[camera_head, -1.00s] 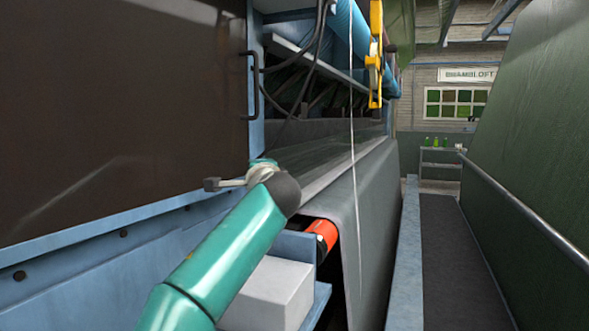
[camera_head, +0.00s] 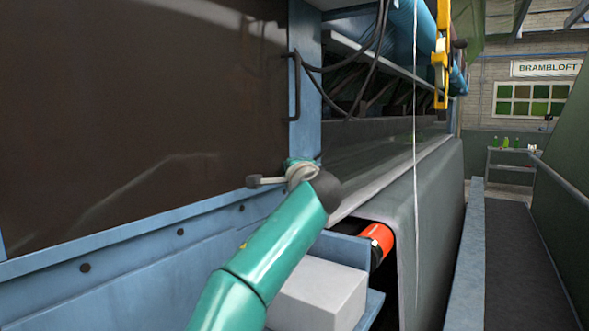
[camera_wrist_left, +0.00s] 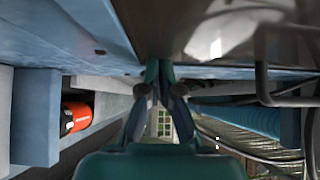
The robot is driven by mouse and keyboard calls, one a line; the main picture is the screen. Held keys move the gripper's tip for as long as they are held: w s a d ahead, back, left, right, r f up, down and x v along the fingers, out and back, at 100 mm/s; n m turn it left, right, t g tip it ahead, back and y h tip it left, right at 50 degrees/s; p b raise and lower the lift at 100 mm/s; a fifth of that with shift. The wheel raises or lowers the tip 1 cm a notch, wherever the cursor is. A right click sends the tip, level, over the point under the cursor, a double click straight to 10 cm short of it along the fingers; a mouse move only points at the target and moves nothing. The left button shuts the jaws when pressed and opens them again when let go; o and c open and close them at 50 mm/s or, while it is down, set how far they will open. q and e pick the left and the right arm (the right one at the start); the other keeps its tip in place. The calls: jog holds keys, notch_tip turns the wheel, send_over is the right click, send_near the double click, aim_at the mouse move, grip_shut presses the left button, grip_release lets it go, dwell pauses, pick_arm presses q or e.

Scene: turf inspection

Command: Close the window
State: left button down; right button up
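The window appears to be the big dark brown pane (camera_head: 140,110) in a blue frame on the machine's side, filling the left of the head view. A black bar handle (camera_head: 295,85) stands at its right edge, on a blue post. A grey handle-like bar (camera_wrist_left: 262,85) shows at the right of the left wrist view. My teal left arm reaches up from the bottom of the head view, its wrist in front of the pane's lower right corner and below the handle. In the wrist view my left gripper (camera_wrist_left: 159,72) has its fingertips together, with nothing visible between them. My right gripper is out of view.
Black cables (camera_head: 365,50) hang right of the handle. Grey sheet (camera_head: 435,220) drapes over the machine. A dark walkway (camera_head: 512,260) runs clear to the right.

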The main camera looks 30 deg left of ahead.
pick_arm(q)
jog(key=w+d+b+v, duration=0.2)
jog(key=b+v, duration=0.3)
jog(key=v, duration=0.8)
jog(key=shift+b, duration=0.4)
